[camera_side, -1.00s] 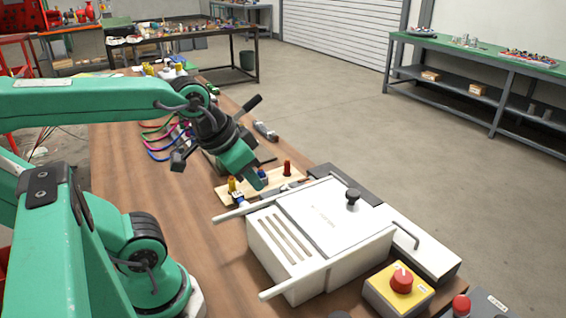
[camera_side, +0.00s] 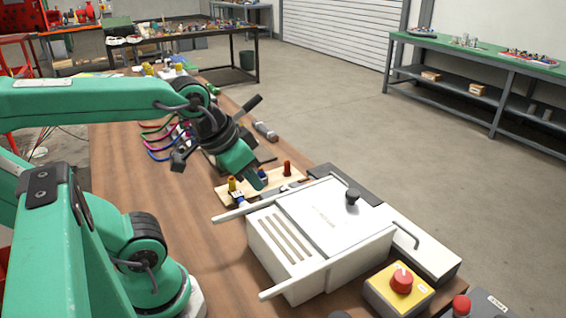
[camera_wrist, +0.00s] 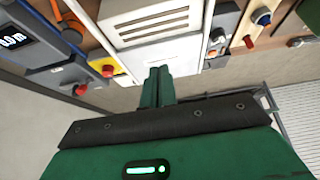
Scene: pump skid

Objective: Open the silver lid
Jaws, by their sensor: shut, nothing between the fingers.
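The silver lid (camera_side: 330,218) is a pale flat panel with a black knob (camera_side: 352,196) near its far right end. It lies flat on top of a white box (camera_side: 287,275), which has slots and long side rods. My gripper (camera_side: 258,182) is shut and empty, beyond the box's far left side in the side view, apart from the lid and knob. In the wrist view, the shut fingers (camera_wrist: 160,72) point toward the slotted white box (camera_wrist: 152,30). I cannot make out the knob there.
A yellow box with a red knob (camera_side: 401,281) stands in front right of the white box. A wooden board (camera_side: 290,182) with small colored fittings lies below my gripper. Cables (camera_side: 165,140) lie farther back. The bench's left middle (camera_side: 190,215) is clear.

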